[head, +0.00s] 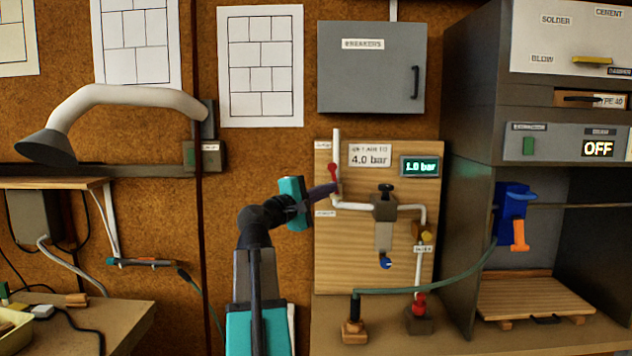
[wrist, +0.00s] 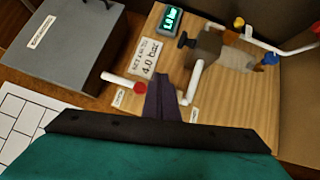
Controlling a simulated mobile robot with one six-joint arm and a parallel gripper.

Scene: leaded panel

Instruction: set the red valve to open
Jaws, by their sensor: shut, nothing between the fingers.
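The red valve (head: 333,173) is a small red handle on the white pipe at the upper left of the wooden panel (head: 380,270). In the wrist view the red valve (wrist: 140,88) shows just left of my fingers, its far side partly hidden. My gripper (head: 334,188) has its dark fingers shut and empty. They are close to the pipe, just below the red handle; I cannot tell whether they touch it. The shut fingers also show in the wrist view (wrist: 164,97). Small labels sit above and below the valve, too small to read.
A green display (head: 419,167) reads 1.0 bar, beside a sign (head: 370,155) with 4.0 bar. A regulator (head: 384,207) with a black knob, a yellow fitting (head: 426,235) and a red fitting (head: 419,302) are on the pipework. A grey breaker box (head: 371,67) hangs above.

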